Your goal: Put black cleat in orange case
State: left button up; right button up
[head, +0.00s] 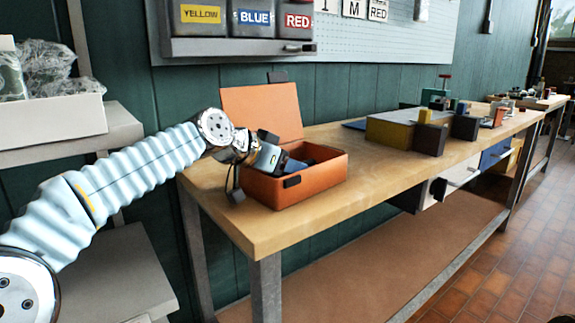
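The orange case (322,176) stands on the near left end of the wooden workbench. Dark and blue shapes (295,165) show inside the case beside the gripper. I cannot tell for sure which dark shape is the black cleat. My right gripper is out of view.
Farther along the workbench (366,178) stand a yellow and grey block (392,133), dark blocks (430,139) and other small items. Labelled bins (254,18) hang on the wall above. A shelf with a white box (55,120) is at the left. Bench top right of the case is clear.

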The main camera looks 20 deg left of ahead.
pick_arm(q)
jog(key=v, duration=1.2)
jog(key=shift+b, duration=0.4)
jog(key=shift+c, duration=0.5)
